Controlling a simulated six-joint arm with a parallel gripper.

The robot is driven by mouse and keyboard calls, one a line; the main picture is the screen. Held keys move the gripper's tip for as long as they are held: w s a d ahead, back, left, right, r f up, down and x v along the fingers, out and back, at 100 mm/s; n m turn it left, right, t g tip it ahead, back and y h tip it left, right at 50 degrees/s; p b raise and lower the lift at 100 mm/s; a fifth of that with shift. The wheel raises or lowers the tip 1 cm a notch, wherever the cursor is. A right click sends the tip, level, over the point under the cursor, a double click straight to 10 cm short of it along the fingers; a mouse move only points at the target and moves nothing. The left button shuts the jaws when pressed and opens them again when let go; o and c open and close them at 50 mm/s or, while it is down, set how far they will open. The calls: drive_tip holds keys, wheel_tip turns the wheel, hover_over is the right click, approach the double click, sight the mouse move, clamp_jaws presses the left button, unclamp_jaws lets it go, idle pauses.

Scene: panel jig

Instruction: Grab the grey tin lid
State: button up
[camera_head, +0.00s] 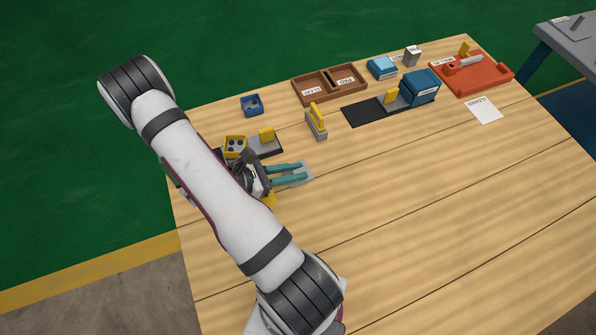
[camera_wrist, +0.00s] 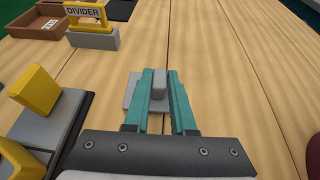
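The grey tin lid (camera_head: 301,174) is a small flat plate with a raised block-shaped knob, at the left part of the table. In the wrist view the lid (camera_wrist: 158,84) shows its knob between my two teal fingertips, with part of its plate sticking out left of the left finger. My gripper (camera_head: 304,171) points right and down at the lid. In the wrist view the gripper (camera_wrist: 160,88) has its fingers parted by about the knob's width, and they look pressed against its sides. Whether the lid touches the table is hard to tell.
A grey block with a yellow handle marked DIVIDER (camera_head: 317,121) stands beyond the lid. A dark grey fixture with a yellow tab (camera_head: 266,135) is close by on the left. Brown divided tray (camera_head: 343,97), blue boxes and red tray (camera_head: 490,83) stand farther back. The right foreground is clear.

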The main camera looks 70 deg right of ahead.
clamp_jaws()
